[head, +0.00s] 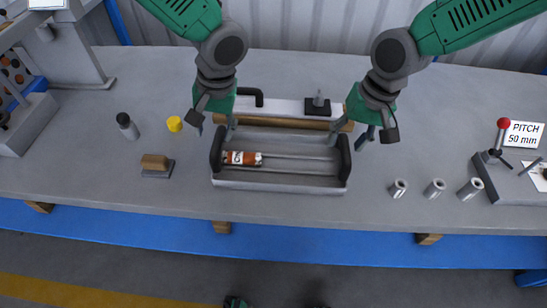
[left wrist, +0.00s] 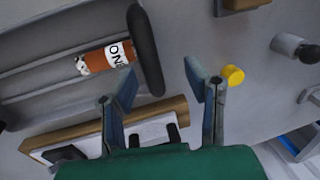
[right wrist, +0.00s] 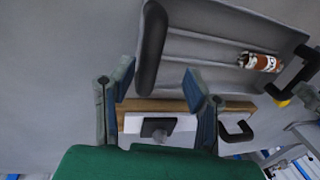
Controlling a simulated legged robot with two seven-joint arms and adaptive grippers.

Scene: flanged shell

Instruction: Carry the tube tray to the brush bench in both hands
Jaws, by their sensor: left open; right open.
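The tube tray (head: 275,184) is a grey open tray with black handles at its left end (head: 217,148) and right end (head: 345,160). It sits on the grey bench and holds an orange-brown labelled tube (head: 243,158) at its left side. My left gripper (head: 214,124) is open above the back of the left handle. In the left wrist view that handle (left wrist: 146,50) shows between the fingertips. My right gripper (head: 350,134) is open above the back of the right handle. In the right wrist view that handle (right wrist: 152,45) shows between the fingertips. Neither gripper visibly grips its handle.
Behind the tray lie a wooden bar (head: 285,122) and a black block with a knob (head: 318,106). A yellow cap (head: 174,124), dark-topped cylinder (head: 127,126) and wood-topped block (head: 156,165) stand left. Three metal cylinders (head: 434,188) and a red-knobbed fixture (head: 504,124) are right.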

